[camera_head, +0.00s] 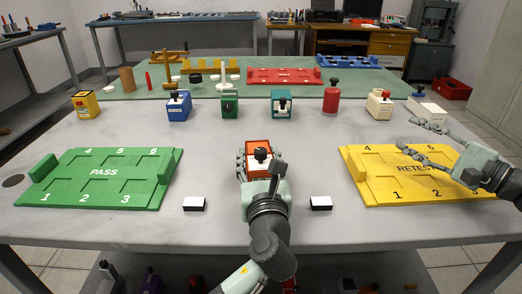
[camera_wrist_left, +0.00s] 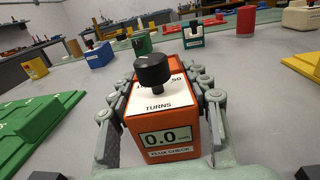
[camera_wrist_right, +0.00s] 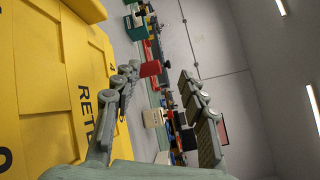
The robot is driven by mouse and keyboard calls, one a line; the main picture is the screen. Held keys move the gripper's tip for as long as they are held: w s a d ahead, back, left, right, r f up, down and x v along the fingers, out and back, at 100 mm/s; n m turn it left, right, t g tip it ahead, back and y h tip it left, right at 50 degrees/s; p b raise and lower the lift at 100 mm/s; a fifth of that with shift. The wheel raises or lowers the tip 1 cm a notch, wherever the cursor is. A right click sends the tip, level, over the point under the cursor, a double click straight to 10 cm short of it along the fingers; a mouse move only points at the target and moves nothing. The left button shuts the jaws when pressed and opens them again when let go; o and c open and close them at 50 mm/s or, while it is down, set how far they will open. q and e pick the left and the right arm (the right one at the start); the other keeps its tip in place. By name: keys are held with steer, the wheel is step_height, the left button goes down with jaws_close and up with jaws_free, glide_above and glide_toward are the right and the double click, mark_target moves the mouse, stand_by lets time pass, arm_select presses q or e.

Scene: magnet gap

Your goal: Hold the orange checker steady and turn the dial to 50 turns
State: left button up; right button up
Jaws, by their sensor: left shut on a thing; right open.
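The orange checker (camera_head: 258,145) stands upright on the grey table at the middle. My left gripper (camera_wrist_left: 158,105) is shut on it, with a finger on each side. In the left wrist view the checker (camera_wrist_left: 165,138) shows a display reading 0.0 and a label below it. The black dial (camera_wrist_left: 152,70) sits on its white top marked TURNS; it also shows in the head view (camera_head: 261,154). My right gripper (camera_head: 432,141) is open and empty above the yellow RETEST tray (camera_head: 362,193), apart from the checker.
The green PASS tray (camera_head: 60,190) lies at left. Small white-topped black blocks (camera_head: 194,204) (camera_head: 321,203) lie either side of my left arm. A row of coloured devices, including a blue one (camera_head: 179,107) and a red one (camera_head: 331,97), stands behind. Table between checker and yellow tray is clear.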

mark_target(261, 150)
steer(key=a+g+y, duration=0.1)
steer(key=a, duration=0.2)
steer(key=a+m+g+y, duration=0.1)
steer(key=a+g, duration=0.1)
steer(key=a, duration=0.2)
steer(key=s+a+g+y, duration=0.1)
steer(key=a+y, duration=0.1)
steer(key=a, duration=0.2)
steer(key=shift+s+m+g, duration=0.1)
steer(key=shift+m+g, duration=0.2)
steer(key=s+a+g, duration=0.1)
steer(key=a+g, duration=0.1)
steer(key=a, duration=0.1)
steer(key=s+a+m+g+y, duration=0.1)
steer(key=s+a+g, duration=0.1)
steer(key=a+g, duration=0.1)
steer(key=s+a+m+g+y, duration=0.1)
steer(key=s+a+g, duration=0.1)
steer(key=a, duration=0.3)
steer(key=shift+a, duration=0.1)
steer(key=shift+s+a+g, duration=0.1)
steer(key=shift+a+g, duration=0.3)
steer(key=a, duration=0.3)
steer(key=w+a, duration=0.1)
steer(key=a, duration=0.7)
steer(key=shift+w+a, duration=0.15)
steer(key=shift+w, duration=0.05)
steer(key=shift+c, duration=0.5)
steer(key=shift+f, duration=0.1)
jaws_close()
